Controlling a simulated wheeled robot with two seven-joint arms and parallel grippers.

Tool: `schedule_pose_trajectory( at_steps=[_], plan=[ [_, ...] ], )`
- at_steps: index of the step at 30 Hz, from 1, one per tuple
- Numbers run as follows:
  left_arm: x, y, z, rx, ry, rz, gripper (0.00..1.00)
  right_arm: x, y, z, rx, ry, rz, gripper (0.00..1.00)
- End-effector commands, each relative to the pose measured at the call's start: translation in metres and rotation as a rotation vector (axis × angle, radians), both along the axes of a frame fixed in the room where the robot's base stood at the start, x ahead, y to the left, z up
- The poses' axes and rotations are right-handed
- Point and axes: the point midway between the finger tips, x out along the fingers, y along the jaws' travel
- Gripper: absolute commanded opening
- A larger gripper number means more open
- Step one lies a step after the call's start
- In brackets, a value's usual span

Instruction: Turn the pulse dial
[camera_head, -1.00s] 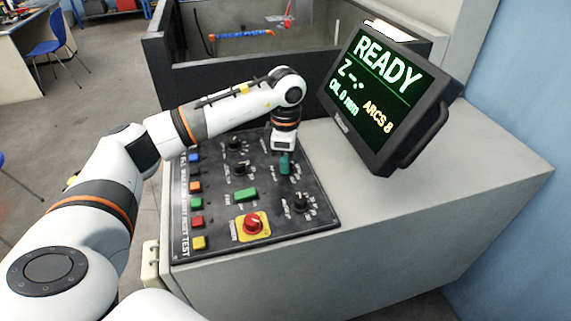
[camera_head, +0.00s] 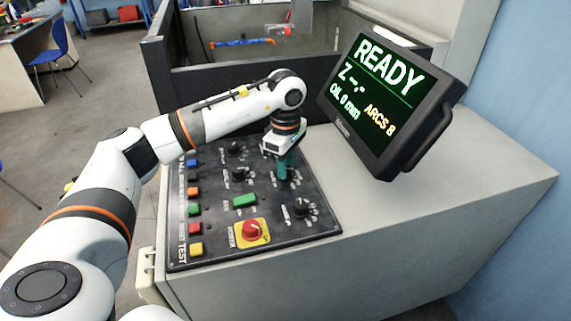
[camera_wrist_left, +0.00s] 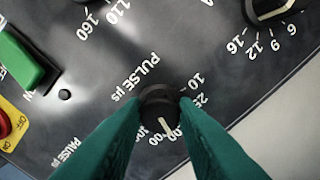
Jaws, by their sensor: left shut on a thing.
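The pulse dial (camera_wrist_left: 160,112) is a black knob with a pale pointer line, labelled "PULSE µs", in the left wrist view. Its pointer aims toward the bottom of that view, near the high-number end of the scale. My left gripper (camera_wrist_left: 160,108) has its two green fingers on either side of the knob, shut on it. In the head view my left gripper (camera_head: 284,170) reaches down onto the panel's upper right, and its fingers hide most of the dial. My right gripper is not in view.
The dark control panel (camera_head: 268,262) carries other black dials (camera_head: 301,209), a green switch (camera_head: 245,200), a red stop knob on yellow (camera_head: 251,231) and a column of coloured buttons (camera_head: 195,210). A monitor (camera_head: 385,100) reading READY stands at the right. The grey bench top right of the panel is clear.

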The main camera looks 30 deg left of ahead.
Motion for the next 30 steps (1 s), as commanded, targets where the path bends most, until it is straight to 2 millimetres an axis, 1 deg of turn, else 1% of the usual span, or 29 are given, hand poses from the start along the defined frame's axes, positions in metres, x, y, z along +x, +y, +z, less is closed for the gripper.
schedule_pose_trajectory(
  at_steps=[5,6,8,9,17,20,23,26,30],
  plan=[
    [0.000,0.000,0.000,-0.001,-0.001,0.001,0.04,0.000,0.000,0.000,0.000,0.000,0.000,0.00],
    [0.000,0.000,0.000,-0.001,-0.001,0.001,0.31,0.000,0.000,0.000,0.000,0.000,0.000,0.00],
    [0.000,0.000,0.000,-0.001,-0.001,0.001,0.41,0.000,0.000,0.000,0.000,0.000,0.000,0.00],
    [0.000,0.000,0.000,-0.001,-0.001,0.001,0.48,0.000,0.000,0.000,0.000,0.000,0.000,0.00],
    [0.000,0.000,0.000,-0.001,0.000,0.002,0.48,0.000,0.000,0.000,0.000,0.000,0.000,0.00],
    [0.001,0.000,0.004,-0.001,-0.002,0.002,0.48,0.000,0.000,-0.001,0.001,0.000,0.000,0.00],
    [0.001,0.000,0.017,-0.002,-0.005,0.002,0.48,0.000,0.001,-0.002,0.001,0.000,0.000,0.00],
    [0.001,-0.001,0.036,-0.002,-0.006,0.002,0.48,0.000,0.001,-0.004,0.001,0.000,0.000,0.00],
    [0.001,-0.001,0.067,-0.002,-0.006,0.001,0.48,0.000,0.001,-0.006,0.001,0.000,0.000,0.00]
  ],
)
